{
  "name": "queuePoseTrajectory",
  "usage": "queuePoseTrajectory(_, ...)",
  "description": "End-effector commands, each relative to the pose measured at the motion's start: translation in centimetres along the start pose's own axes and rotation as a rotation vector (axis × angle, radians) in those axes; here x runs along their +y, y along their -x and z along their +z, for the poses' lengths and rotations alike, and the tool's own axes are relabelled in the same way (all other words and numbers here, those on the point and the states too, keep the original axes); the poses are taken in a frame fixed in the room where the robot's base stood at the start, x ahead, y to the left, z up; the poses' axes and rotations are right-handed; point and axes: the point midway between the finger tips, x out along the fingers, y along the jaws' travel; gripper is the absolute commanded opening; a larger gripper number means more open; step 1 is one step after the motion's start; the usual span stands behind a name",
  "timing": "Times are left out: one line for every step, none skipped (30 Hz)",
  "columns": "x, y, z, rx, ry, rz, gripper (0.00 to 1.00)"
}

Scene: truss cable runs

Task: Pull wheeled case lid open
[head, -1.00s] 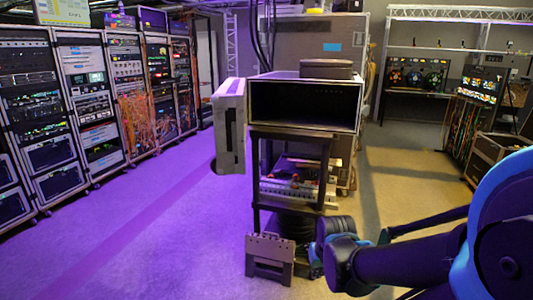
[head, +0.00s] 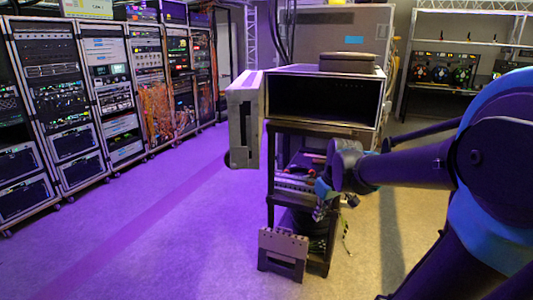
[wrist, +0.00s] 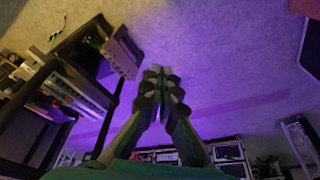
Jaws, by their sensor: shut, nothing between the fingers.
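The case (head: 325,72) is a dark box with a pale metal rim, on top of a black stand. Its front is open and its inside is dark and looks empty. A grey upright panel, seemingly its lid (head: 243,122), stands out at the left of the opening; how it joins the case is not clear. My gripper (head: 322,200) is in front of the stand's right side, below the case opening and apart from the lid. In the wrist view my gripper (wrist: 160,75) has its fingers together, with nothing between them, above bare floor.
The stand (head: 270,185) has shelves with gear, and a small grey slotted block (head: 283,252) sits at its foot. Equipment racks (head: 110,95) line the left. A round dark item (head: 347,62) lies on the case. The purple-lit floor (head: 170,220) left of the stand is clear.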

Motion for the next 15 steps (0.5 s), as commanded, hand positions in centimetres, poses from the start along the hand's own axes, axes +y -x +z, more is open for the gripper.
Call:
queuePoseTrajectory(0.2, 1.5, -2.3, -0.005, 0.070, -0.026, 0.00)
queuePoseTrajectory(0.3, 2.4, -3.7, -0.007, 0.121, -0.043, 0.00)
queuePoseTrajectory(0.3, 3.8, -5.7, -0.009, 0.194, -0.070, 0.00)
queuePoseTrajectory(0.4, 4.9, -7.1, -0.010, 0.254, -0.091, 0.00)
queuePoseTrajectory(0.3, 6.1, -8.6, -0.008, 0.313, -0.113, 0.00)
queuePoseTrajectory(0.2, 7.7, -10.4, -0.006, 0.393, -0.141, 0.00)
queuePoseTrajectory(0.1, 8.8, -11.8, -0.002, 0.452, -0.163, 0.00)
queuePoseTrajectory(0.0, 10.0, -13.0, 0.002, 0.511, -0.184, 0.00)
queuePoseTrajectory(-0.2, 11.6, -14.6, 0.011, 0.586, -0.211, 0.00)
queuePoseTrajectory(-0.3, 12.7, -15.6, 0.017, 0.640, -0.230, 0.00)
queuePoseTrajectory(-0.5, 13.7, -16.6, 0.026, 0.692, -0.249, 0.00)
queuePoseTrajectory(-0.8, 15.1, -17.7, 0.036, 0.756, -0.271, 0.00)
queuePoseTrajectory(-1.0, 16.0, -18.4, 0.044, 0.798, -0.286, 0.00)
queuePoseTrajectory(-1.1, 16.8, -19.1, 0.052, 0.838, -0.299, 0.00)
queuePoseTrajectory(-1.4, 17.7, -19.8, 0.061, 0.883, -0.315, 0.00)
